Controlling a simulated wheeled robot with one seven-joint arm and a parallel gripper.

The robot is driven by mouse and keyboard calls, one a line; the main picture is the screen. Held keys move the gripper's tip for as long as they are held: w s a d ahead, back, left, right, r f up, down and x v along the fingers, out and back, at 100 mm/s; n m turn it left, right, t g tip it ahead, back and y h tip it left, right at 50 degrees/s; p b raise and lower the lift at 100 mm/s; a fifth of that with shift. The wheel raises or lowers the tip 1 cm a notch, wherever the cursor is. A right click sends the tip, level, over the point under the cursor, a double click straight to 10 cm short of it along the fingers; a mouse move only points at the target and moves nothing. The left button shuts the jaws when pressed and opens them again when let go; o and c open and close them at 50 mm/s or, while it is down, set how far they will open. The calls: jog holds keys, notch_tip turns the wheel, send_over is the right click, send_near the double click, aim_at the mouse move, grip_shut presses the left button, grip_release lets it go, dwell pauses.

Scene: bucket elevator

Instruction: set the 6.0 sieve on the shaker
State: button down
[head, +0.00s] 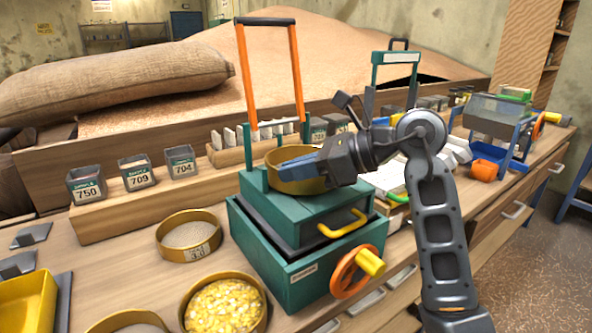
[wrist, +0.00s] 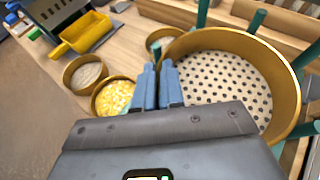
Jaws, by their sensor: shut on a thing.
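A brass sieve (head: 297,186) with a round-holed plate is held in my gripper (head: 300,163); its number is not visible. In the wrist view the blue fingers (wrist: 159,85) are shut on the near left of the sieve's rim (wrist: 200,40). The teal shaker (head: 310,268) stands on the bench with an orange crank and a yellow handle. The held sieve is level, over the shaker's top and among its green posts. I cannot tell whether it touches the top. The shaker's orange-sided clamp bar (head: 265,22) is raised behind it.
A sieve marked 3.0 (head: 188,240) and a sieve full of yellow kernels (head: 225,306) stand left of the shaker. Numbered grey cups (head: 86,187) stand on a wooden step behind. A yellow scoop (head: 25,298) lies at the far left. A blue-framed device (head: 503,117) stands right.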

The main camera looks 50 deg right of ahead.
jog(key=shift+f, duration=0.15)
jog(key=c, duration=1.2)
grip_release()
jog(key=shift+s+d+r, duration=0.1)
jog(key=shift+s+r, duration=0.1)
jog(key=v, duration=1.1)
jog(key=shift+s+d+r+b, duration=0.1)
jog(key=shift+s+b, duration=0.1)
jog(key=shift+b, duration=0.15)
